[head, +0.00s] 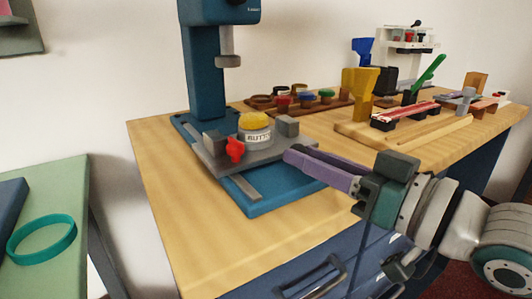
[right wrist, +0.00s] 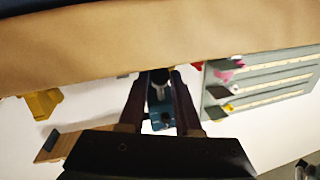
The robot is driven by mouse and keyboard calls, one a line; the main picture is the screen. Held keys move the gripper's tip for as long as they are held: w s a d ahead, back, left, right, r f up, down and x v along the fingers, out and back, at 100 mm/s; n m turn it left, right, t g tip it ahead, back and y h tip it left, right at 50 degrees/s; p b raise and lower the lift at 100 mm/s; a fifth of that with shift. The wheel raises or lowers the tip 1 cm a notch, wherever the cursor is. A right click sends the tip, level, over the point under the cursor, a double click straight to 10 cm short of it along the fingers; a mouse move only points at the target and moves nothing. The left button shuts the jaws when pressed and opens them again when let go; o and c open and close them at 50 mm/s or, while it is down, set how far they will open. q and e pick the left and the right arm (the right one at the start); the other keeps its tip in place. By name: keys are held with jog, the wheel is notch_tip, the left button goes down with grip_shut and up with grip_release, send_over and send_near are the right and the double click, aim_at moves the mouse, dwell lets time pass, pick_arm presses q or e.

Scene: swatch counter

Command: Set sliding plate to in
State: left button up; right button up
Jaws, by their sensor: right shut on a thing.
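The grey sliding plate (head: 222,158) lies on the blue base (head: 270,199) of the press (head: 206,75). It carries a white tin (head: 255,136) with a yellow top, a red knob (head: 235,150) at its left and a grey block (head: 287,126) at its right. My left gripper is out of view.
A wooden board (head: 352,130) with yellow and green tools lies at the right. A green table (head: 70,190) with a teal ring (head: 42,239) stands at the left. The counter's (head: 180,225) front left is clear.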

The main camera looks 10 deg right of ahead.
grip_shut()
dwell(0.9)
